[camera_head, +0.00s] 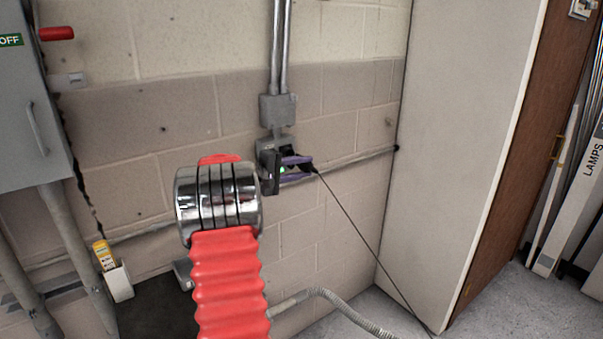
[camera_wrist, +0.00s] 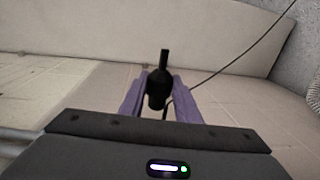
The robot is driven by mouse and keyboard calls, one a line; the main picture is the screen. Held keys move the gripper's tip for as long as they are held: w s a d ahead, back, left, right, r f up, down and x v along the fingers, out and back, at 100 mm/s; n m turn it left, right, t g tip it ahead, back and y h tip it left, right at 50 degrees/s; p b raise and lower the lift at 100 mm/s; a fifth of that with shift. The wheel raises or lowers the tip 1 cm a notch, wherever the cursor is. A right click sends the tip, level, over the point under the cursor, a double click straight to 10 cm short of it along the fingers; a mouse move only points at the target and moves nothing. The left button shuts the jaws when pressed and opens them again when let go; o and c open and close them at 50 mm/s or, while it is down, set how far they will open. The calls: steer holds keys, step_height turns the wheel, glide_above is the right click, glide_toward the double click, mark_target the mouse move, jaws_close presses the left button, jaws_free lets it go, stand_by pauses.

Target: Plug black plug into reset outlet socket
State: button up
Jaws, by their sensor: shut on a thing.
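My gripper (camera_head: 297,164) has purple fingers and is close to the wall in the head view, in front of a grey electrical box. In the wrist view, my gripper (camera_wrist: 160,84) is shut on the black plug (camera_wrist: 158,90), with a finger on either side of it. The narrow end of the plug points to the top of the picture. A thin black cable (camera_head: 357,232) runs from the fingers down to the floor; it also shows in the wrist view (camera_wrist: 232,65). The reset outlet socket cannot be made out; whether the plug touches anything is unclear.
A grey conduit box (camera_head: 278,110) is on the block wall above my gripper. A horizontal pipe (camera_head: 347,160) runs along the wall. A tall pale cabinet (camera_head: 462,130) stands to the right, and a grey switch cabinet (camera_head: 25,110) is at the left.

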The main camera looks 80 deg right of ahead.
steer(key=shift+s, duration=0.5)
steer(key=shift+w+d, duration=1.55)
steer(key=shift+w, duration=0.25)
steer(key=shift+w+d, duration=0.4)
steer(key=shift+w, duration=0.1)
steer(key=shift+w+d+r, duration=0.1)
stand_by(0.5)
steer(key=shift+w+d, duration=0.95)
steer(key=shift+w, duration=0.15)
stand_by(0.8)
steer(key=o, duration=1.1)
steer(key=shift+o, duration=0.2)
